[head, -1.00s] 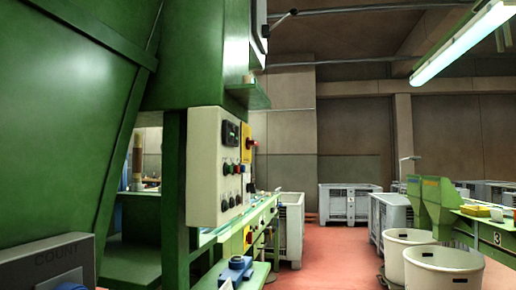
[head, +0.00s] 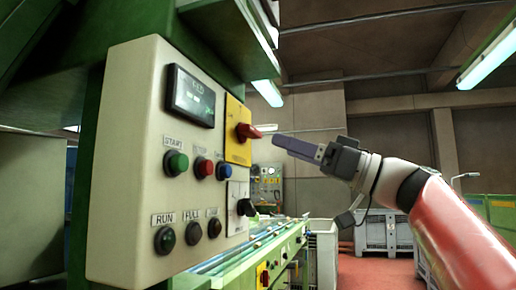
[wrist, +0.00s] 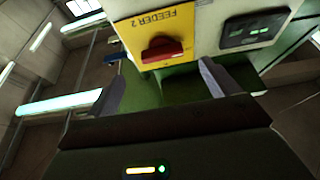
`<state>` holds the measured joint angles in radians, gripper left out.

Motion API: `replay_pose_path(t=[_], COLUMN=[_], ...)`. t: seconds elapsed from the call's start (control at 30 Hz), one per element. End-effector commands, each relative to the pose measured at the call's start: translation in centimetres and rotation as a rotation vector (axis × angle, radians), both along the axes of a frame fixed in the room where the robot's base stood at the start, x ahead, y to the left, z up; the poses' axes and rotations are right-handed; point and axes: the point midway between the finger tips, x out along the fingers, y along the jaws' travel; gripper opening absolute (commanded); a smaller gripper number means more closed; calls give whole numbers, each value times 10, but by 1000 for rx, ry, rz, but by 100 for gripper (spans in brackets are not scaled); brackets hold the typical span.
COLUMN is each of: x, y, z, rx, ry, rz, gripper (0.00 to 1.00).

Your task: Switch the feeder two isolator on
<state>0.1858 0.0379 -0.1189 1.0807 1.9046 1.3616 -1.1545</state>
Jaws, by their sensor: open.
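The feeder two isolator is a red rotary handle (head: 247,131) on a yellow plate (head: 237,148) at the right side of a cream control panel. In the wrist view the yellow plate (wrist: 200,22) reads FEEDER 2, and the red handle (wrist: 163,52) lies crosswise in the picture. My gripper (head: 276,141) is just right of the handle in the head view, apart from it. In the wrist view my gripper (wrist: 162,75) has its two fingers spread, with the handle beyond and between them. Nothing is held. ON and OFF marks are unreadable.
The cream panel (head: 130,120) also carries a dark display (head: 191,97), green, red and blue buttons, several dark lamps and a black rotary switch (head: 245,207) below the isolator. A green ledge (head: 215,65) overhangs above. A green conveyor (head: 250,262) runs below right.

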Motion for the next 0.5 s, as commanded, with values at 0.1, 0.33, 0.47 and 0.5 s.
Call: replay_pose_path(t=[0.1, 0.33, 0.47, 0.5], x=[2, 14, 20, 20], y=[10, 44, 57, 60], z=[10, 25, 30, 31], rx=[6, 6, 5, 5], ry=[-16, -13, -12, -12], rz=[8, 8, 6, 6], gripper=[87, 87, 87, 87])
